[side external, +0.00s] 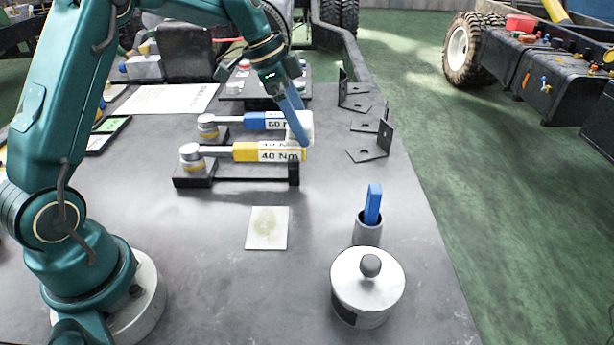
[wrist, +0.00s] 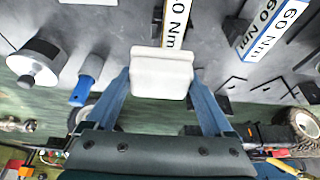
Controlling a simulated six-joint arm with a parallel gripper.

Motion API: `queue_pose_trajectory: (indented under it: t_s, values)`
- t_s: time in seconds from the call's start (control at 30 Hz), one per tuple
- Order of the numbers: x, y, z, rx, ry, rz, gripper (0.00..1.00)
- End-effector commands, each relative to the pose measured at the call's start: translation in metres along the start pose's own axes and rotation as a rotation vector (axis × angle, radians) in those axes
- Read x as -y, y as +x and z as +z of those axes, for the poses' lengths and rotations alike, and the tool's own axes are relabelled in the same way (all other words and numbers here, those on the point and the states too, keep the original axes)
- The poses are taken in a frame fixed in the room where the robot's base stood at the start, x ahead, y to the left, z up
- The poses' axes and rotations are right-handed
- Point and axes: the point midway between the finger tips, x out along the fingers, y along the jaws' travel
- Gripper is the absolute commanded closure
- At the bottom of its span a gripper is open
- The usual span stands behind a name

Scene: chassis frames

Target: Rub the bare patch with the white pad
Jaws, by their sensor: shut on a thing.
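The white pad (side external: 300,128) is a small pale block held between the blue fingers of my gripper (side external: 297,116). The pad (wrist: 162,72) also shows in the wrist view, clamped between both fingertips (wrist: 161,82). It is in the air near the handle ends of the two torque wrenches. A light plate (side external: 282,236) lies flat on the dark table, nearer the side camera and a little left of the pad. A dull greenish-beige patch (side external: 267,226) is on its middle. The pad is apart from the plate, and the plate is not visible in the wrist view.
A yellow 40 Nm wrench (side external: 250,152) and a blue wrench (side external: 262,121) rest on black stands. A lidded round pot (side external: 367,292) and a cup (side external: 367,233) with a blue-handled tool (side external: 373,203) stand front right. Black brackets (side external: 372,145) stand at the right. Table around the plate is clear.

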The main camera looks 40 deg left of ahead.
Motion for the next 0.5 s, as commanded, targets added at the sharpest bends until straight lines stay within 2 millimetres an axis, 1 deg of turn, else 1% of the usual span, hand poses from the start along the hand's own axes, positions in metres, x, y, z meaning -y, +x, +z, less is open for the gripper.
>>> queue_pose_trajectory:
  t_s: [0.13,0.23,0.5]
  values:
    - [-0.003,0.001,0.003,0.005,0.027,0.010,0.58]
    - [-0.012,0.002,0.010,0.018,0.104,0.042,0.58]
    - [-0.055,0.005,0.042,0.033,0.467,0.193,0.58]
